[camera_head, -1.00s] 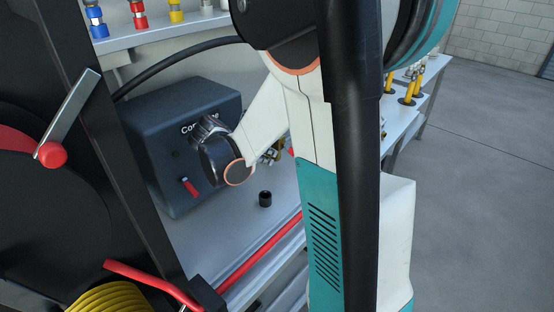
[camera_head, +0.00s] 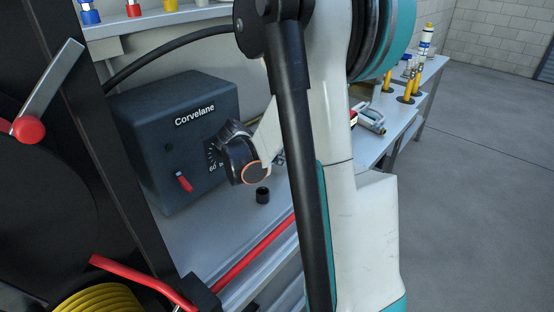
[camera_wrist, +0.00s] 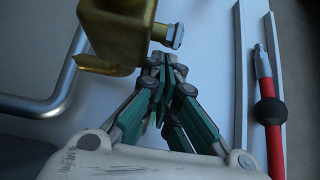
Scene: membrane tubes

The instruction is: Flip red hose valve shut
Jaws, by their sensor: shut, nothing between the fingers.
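In the wrist view my gripper (camera_wrist: 166,66) is shut with nothing between its fingers. Its tips are just below and right of a brass fitting (camera_wrist: 118,38) with a silver bolt head, close to it; I cannot tell whether they touch. In the head view the red hose (camera_head: 254,249) runs along the bench edge, and my arm hides my fingers.
A dark Corvelane box (camera_head: 150,133) with a red switch stands left of my wrist. A small black cap (camera_head: 263,195) is on the bench. A black reel with yellow hose (camera_head: 102,300) fills the left. A bent metal tube (camera_wrist: 62,88) lies left of my gripper.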

